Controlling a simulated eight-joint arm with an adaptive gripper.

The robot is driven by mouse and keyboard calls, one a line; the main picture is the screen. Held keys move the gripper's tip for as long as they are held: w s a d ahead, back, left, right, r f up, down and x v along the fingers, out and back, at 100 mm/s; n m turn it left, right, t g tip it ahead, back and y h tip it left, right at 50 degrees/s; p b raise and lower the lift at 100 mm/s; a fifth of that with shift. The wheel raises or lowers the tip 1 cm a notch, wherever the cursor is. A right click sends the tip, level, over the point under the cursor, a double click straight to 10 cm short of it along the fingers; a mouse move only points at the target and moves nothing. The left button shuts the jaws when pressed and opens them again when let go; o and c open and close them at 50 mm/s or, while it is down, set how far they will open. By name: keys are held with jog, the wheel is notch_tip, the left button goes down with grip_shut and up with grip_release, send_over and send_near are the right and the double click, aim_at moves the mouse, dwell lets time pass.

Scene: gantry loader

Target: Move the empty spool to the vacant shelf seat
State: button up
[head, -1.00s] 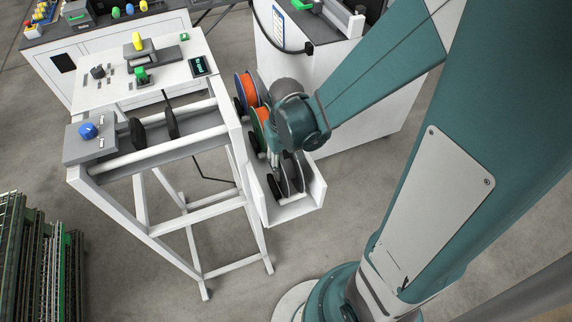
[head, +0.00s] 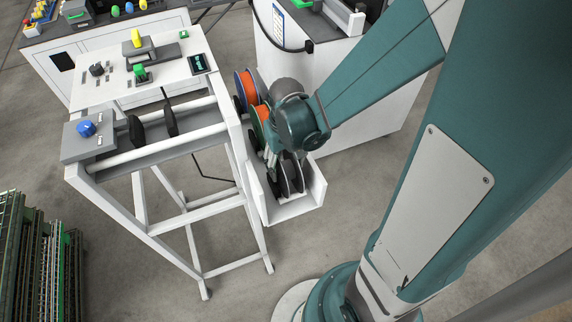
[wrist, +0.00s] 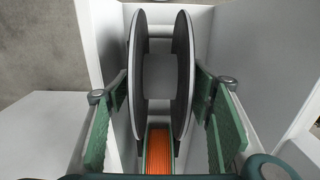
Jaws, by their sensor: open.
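The empty spool (head: 287,178) has dark flanges with pale rims and stands on edge at the near end of a white trough-like shelf (head: 297,207). In the wrist view the empty spool (wrist: 184,85) shows its two flanges with a bare grey hub between them. My gripper (wrist: 160,95) is open, with one green finger on each outer side of the spool. Gaps show between fingers and flanges. In the head view my gripper (head: 272,157) is partly hidden by my wrist, over the spool. I cannot make out a vacant shelf seat.
Spools wound with orange (head: 249,87) stand behind in the same shelf; orange winding (wrist: 158,150) also shows below the empty spool. A white frame with rails (head: 160,158) and black discs (head: 137,131) stands left of the shelf. A white cabinet (head: 345,110) stands behind right.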

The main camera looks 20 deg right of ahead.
jog(key=shift+r, duration=0.2)
jog(key=shift+r, duration=5.8)
jog(key=shift+s+r, duration=0.15)
jog(key=shift+r, duration=0.05)
jog(key=shift+s+d+r+t+b, duration=0.1)
jog(key=shift+s+r+t+b, duration=0.4)
jog(key=shift+r+t+b, duration=0.3)
jog(key=shift+s+d+r+t+b, duration=0.1)
jog(key=shift+s+r+t+b, duration=0.35)
jog(key=shift+r+t+b, duration=0.35)
jog(key=s+r+t+b, duration=0.1)
jog(key=t, duration=0.1)
jog(key=s+r+t+b, duration=0.1)
jog(key=s, duration=0.1)
jog(key=shift+t+b, duration=0.3)
jog(key=shift+t, duration=0.1)
